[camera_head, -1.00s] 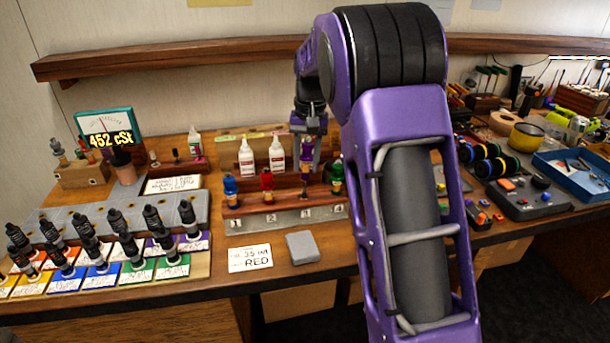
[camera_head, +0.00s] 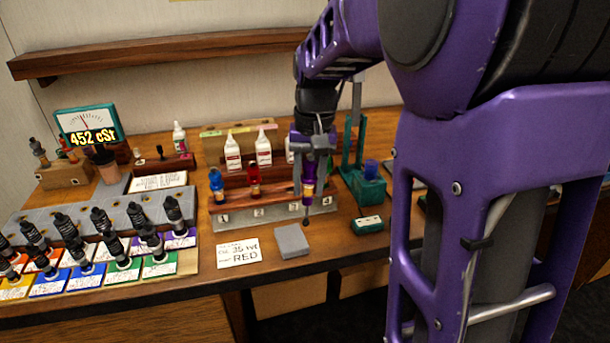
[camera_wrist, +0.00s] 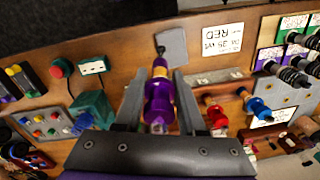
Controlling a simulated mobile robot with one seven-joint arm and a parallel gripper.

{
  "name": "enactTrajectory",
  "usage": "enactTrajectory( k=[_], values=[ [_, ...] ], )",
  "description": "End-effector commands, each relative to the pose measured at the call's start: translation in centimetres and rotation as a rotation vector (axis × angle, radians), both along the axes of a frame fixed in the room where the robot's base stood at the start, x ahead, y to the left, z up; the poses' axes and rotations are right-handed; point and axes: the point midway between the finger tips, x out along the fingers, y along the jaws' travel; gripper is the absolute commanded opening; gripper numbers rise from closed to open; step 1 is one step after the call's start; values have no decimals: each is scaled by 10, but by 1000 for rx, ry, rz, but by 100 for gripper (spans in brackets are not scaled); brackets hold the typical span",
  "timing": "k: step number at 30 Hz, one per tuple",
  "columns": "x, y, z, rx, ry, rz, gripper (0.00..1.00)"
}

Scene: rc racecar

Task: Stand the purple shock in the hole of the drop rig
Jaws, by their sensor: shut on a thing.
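The purple shock (camera_head: 310,168) hangs upright in my gripper (camera_head: 310,180), in front of the wooden shock rack. In the wrist view, my gripper (camera_wrist: 158,92) is shut around the shock's purple body (camera_wrist: 159,100), with its thin dark end pointing toward the top of the picture. A teal stand (camera_head: 369,187) with an upright post and a blue cup-like part, seemingly the drop rig, stands right of and behind my gripper. It shows left of my gripper in the wrist view (camera_wrist: 93,107). I cannot make out its hole clearly.
Blue (camera_head: 216,184) and red (camera_head: 253,180) shocks stand in the numbered rack (camera_head: 235,220). A grey pad (camera_head: 291,241) and a small green box (camera_head: 369,225) lie in front. White bottles (camera_head: 232,152) stand behind. Black shocks on coloured cards (camera_head: 180,242) fill the left.

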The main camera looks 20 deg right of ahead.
Motion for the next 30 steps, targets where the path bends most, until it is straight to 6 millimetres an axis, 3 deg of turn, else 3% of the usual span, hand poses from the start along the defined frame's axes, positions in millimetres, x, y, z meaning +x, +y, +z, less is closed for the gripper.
enactTrajectory(
  k=[30],
  values=[
    [-1, 0, 63, -1, -2, 0, 0]
  ],
)
